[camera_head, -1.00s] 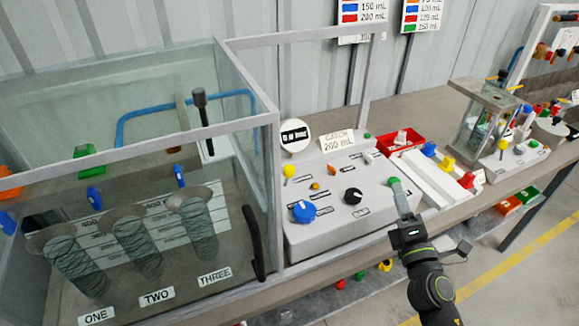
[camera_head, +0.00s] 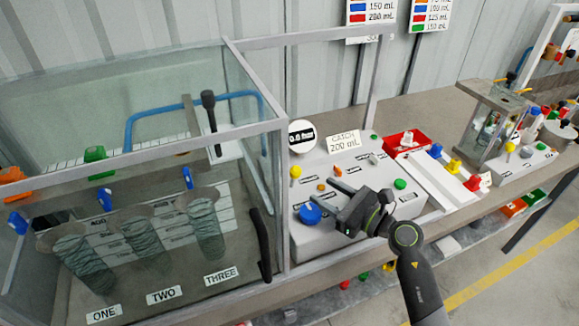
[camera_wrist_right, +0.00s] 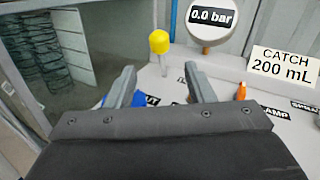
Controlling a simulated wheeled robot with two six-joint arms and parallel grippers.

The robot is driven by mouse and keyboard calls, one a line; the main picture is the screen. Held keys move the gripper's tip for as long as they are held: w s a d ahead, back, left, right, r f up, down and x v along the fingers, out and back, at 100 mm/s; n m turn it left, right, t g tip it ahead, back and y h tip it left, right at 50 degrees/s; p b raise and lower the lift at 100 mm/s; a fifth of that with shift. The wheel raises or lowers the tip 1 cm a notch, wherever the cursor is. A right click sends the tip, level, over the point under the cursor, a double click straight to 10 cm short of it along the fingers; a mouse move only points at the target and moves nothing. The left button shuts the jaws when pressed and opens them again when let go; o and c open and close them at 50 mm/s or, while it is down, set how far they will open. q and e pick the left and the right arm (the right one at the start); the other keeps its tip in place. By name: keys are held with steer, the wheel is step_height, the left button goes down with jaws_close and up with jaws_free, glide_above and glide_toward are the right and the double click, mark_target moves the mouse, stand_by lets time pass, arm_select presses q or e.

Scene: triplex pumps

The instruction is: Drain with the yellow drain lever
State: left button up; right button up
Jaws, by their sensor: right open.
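The yellow-topped lever (camera_head: 296,172) stands upright on the left side of the grey control panel (camera_head: 400,207). In the right wrist view the yellow knob (camera_wrist_right: 158,42) shows beyond and between the two fingers, on a thin pale stem. My right gripper (camera_head: 334,195) is open and empty over the panel, to the right of the lever and apart from it. Its fingertips also show in the wrist view (camera_wrist_right: 160,74). The round gauge (camera_wrist_right: 210,17) behind the lever reads 0.0 bar. My left gripper is not in view.
A blue knob (camera_head: 310,213) lies close under the gripper. An orange knob (camera_head: 337,170) and a green button (camera_head: 400,184) are on the panel. A glass tank (camera_head: 150,165) with three coiled columns stands at left. A sign (camera_head: 343,142) reads CATCH 200 mL.

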mark_target(293, 177)
steer(key=p+x, duration=0.1)
steer(key=x, duration=1.1)
steer(key=shift+a+f+p, duration=0.1)
steer(key=shift+p, duration=0.25)
jaws_close()
